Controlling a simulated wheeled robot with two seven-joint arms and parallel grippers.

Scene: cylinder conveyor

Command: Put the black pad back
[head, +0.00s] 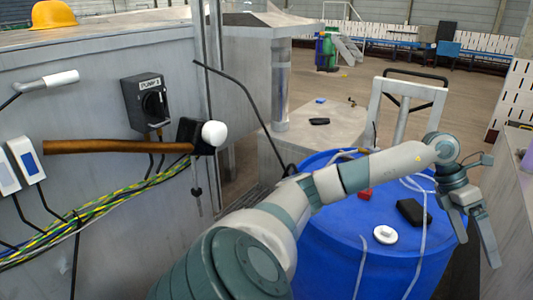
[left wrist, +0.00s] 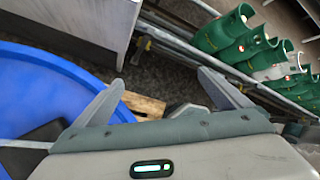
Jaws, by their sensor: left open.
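A black pad (head: 413,212) lies flat on top of the blue barrel (head: 335,225) in the head view, near the lid's right side. Another dark flat object (head: 319,121) lies on the grey cabinet behind; I cannot tell what it is. My left gripper (head: 476,252) is open and empty, fingers pointing down, just right of the barrel's edge and apart from the pad. In the left wrist view, the open fingers (left wrist: 162,90) have floor and a wooden piece behind them. A dark patch (left wrist: 38,135) on the blue lid there is partly hidden by my gripper. My right gripper is not in view.
A white round item (head: 385,235), a red item (head: 365,194) and pale tubing share the barrel top. A white-framed cart (head: 411,92) stands behind it. A metal surface (head: 508,180) stands at the right. Green cylinders (left wrist: 232,28) show in the left wrist view.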

